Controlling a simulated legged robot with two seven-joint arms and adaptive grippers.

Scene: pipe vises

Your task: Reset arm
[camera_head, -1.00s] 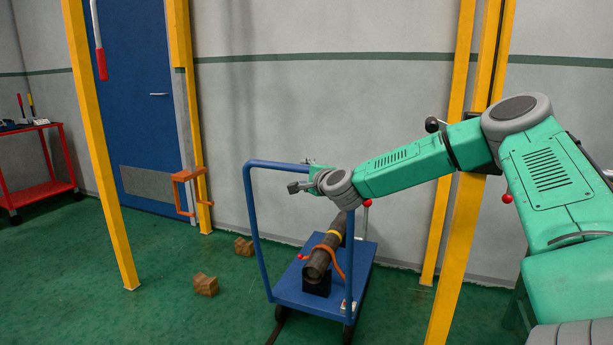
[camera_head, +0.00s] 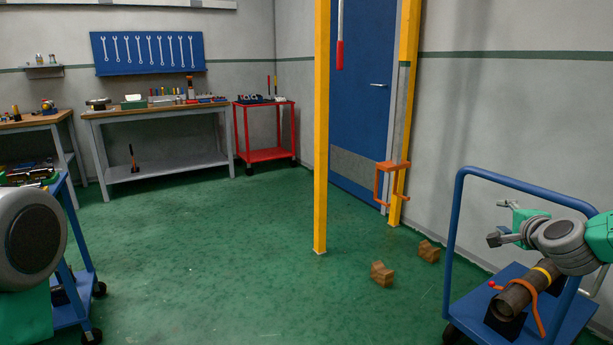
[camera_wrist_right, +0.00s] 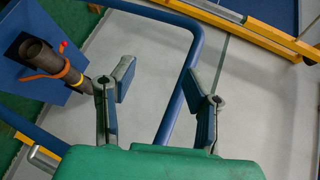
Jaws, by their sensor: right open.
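My right gripper (camera_head: 499,223) is at the right of the head view, in front of the blue cart's push handle and above the cart bed. In the right wrist view its two fingers (camera_wrist_right: 162,92) are spread apart with nothing between them. A dark pipe (camera_head: 520,297) with a yellow band lies in a black support on the blue cart (camera_head: 470,312), with an orange strap or clamp around it. The pipe also shows at upper left in the right wrist view (camera_wrist_right: 42,58), clear of the fingers. My left gripper is not in view; a grey and green part of my own arm shows at lower left.
The blue cart handle (camera_head: 458,230) stands close to my right gripper. Two wooden blocks (camera_head: 381,274) lie on the floor near a yellow post (camera_head: 321,150). A workbench (camera_head: 160,112) and a red cart (camera_head: 266,155) stand at the back. The middle green floor is clear.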

